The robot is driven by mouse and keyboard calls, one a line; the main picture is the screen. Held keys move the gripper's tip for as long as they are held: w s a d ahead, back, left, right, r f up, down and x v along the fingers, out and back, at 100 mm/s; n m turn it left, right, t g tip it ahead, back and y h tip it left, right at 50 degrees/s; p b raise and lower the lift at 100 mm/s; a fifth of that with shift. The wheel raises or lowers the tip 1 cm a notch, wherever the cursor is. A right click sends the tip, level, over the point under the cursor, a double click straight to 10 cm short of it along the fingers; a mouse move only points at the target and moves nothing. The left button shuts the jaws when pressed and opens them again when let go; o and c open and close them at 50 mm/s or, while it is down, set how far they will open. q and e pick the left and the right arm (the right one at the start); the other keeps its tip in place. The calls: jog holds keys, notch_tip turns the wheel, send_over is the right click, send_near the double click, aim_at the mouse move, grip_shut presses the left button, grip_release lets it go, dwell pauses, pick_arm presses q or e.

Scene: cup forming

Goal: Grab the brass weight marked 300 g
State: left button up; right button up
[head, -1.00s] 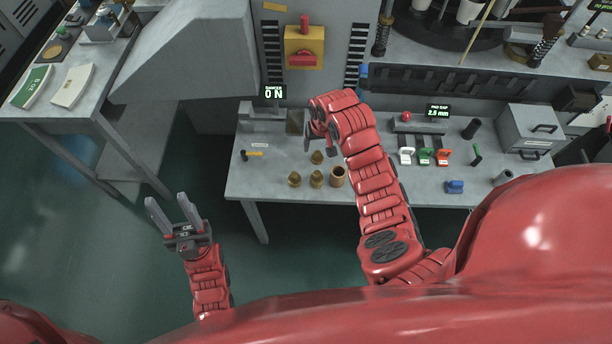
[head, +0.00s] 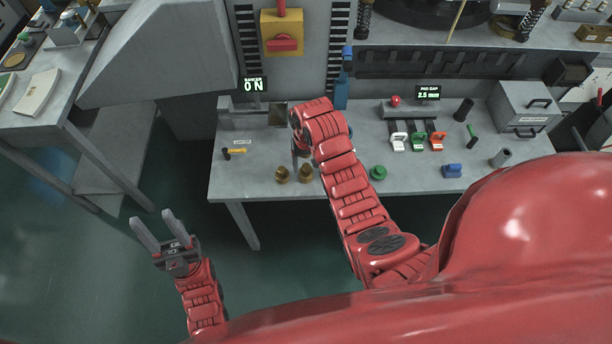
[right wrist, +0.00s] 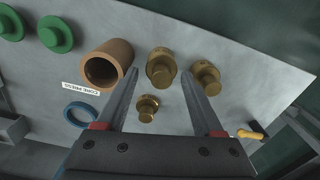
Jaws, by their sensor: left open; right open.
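Several brass weights stand on the grey bench (head: 240,184). In the head view, one brass weight (head: 282,174) and another (head: 305,174) show in front of my right gripper (head: 301,158). The right wrist view shows a large brass weight (right wrist: 161,68) between the open fingertips of my right gripper (right wrist: 160,76), a second weight (right wrist: 206,77) just outside the right finger, and a smaller one (right wrist: 147,107) between the fingers. I see no grip on any of them. Their markings are not legible. My left gripper (head: 158,233) is open and empty over the floor, away from the bench.
A small hammer (head: 234,152) lies on the bench's left. A force display (head: 254,85) reads 0 N.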

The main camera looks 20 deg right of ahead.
aim_at(306, 172)
jog(key=shift+f+p, duration=0.55)
jog(key=shift+p, duration=0.1)
notch_tip(306, 172, down, 2)
jog(key=shift+a+f+p, duration=0.1)
jog(key=shift+p, duration=0.35)
jog(key=shift+w+f, duration=0.1)
jog(key=shift+f, duration=0.7)
grip_shut()
